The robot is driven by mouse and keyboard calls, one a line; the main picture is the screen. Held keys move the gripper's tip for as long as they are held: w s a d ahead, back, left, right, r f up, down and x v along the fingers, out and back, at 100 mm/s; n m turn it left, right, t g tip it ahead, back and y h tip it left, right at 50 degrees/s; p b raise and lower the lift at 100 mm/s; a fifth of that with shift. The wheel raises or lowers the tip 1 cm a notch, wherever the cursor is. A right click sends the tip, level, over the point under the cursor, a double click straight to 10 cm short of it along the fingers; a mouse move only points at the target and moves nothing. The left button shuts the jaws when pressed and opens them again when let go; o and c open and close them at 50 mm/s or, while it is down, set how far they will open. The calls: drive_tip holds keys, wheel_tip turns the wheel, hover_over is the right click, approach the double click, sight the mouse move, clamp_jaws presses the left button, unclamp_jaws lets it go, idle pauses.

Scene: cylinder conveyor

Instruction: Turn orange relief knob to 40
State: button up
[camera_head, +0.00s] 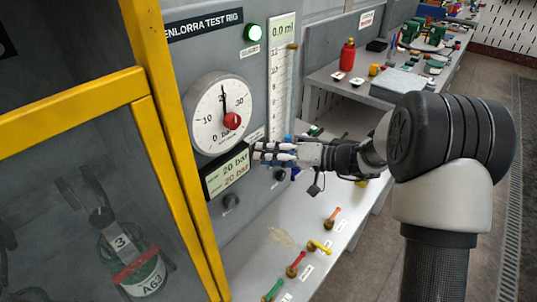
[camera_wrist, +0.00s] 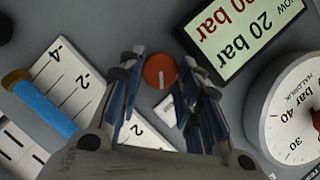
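The orange relief knob (camera_wrist: 160,71) shows in the wrist view as a round face with a pale pointer line. In the head view it is hidden behind my gripper (camera_head: 258,153). In the wrist view my gripper (camera_wrist: 166,65) is open, with one finger on each side of the knob; I cannot tell whether either touches it. The round white gauge (camera_head: 209,138) has a red hub and a black needle near 20.
A vertical scale (camera_head: 283,85) stands right of the gauge under a 0.0 ml display. A green lamp (camera_head: 252,33) is lit. Several coloured-handled valves, including a red one (camera_head: 295,265), line the lower ledge. A yellow-framed cabinet (camera_head: 150,130) stands at left.

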drive_tip(key=c, duration=0.4)
drive_tip(key=shift+c, duration=0.2)
drive_tip(key=shift+m, duration=0.3)
drive_tip(key=shift+s+a+f+m+t+y+p, duration=0.25)
drive_tip(key=shift+m+t+p, duration=1.1)
drive_tip(key=shift+m, duration=3.6)
drive_tip(key=shift+s+d+f+m+t+y+p, duration=0.1)
drive_tip(key=shift+f+m+t+y+p, duration=0.4)
drive_tip(key=shift+m+t, duration=2.95)
drive_tip(key=shift+s+a+f+m+y+p, duration=0.3)
drive_tip(key=shift+m+p, duration=1.1)
drive_tip(key=shift+m, duration=5.1)
drive_tip(key=shift+w+d+r, duration=0.15)
drive_tip(key=shift+w+r, duration=0.05)
